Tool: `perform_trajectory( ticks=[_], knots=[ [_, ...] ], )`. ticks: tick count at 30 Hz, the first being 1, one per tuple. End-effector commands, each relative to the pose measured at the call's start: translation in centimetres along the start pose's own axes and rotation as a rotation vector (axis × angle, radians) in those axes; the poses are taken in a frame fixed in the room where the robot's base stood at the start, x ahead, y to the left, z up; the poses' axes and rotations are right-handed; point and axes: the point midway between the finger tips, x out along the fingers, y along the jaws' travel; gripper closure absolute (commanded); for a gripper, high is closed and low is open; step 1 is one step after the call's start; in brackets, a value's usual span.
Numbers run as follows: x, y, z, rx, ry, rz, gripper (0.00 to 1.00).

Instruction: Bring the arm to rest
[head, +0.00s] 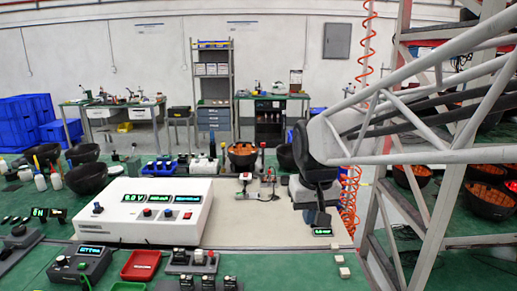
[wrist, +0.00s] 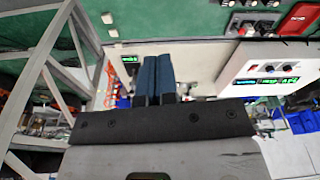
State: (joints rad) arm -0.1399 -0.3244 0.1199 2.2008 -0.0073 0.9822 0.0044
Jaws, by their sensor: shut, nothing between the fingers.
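My gripper (wrist: 157,62) shows in the wrist view with its two dark blue fingers together and nothing between them. In the head view, my gripper (head: 319,212) hangs at the right part of the pale bench mat (head: 240,226), pointing down, partly hidden by my wrist. A small display with green digits (head: 322,232) sits just below it in that view. Whether the fingers touch anything there cannot be told, but they look clear in the wrist view.
A white instrument box (head: 145,212) with lit green displays stands left of my gripper. A red tray (head: 140,265) and switch blocks are at the front. A black bowl (head: 242,155) stands behind. A grey metal frame (head: 440,190) rises close on the right. The mat's middle is mostly clear.

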Motion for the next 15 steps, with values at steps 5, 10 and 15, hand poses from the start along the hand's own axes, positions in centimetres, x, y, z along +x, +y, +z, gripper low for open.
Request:
perform_trajectory(
  ticks=[5, 10, 15],
  knots=[
    [-0.2, 1.6, 4.9, 0.038, 0.019, 0.007, 1.0],
    [0.2, 2.7, 9.4, 0.072, 0.033, 0.013, 1.0],
    [0.8, 3.6, 13.9, 0.106, 0.047, 0.02, 1.0]
  ],
)
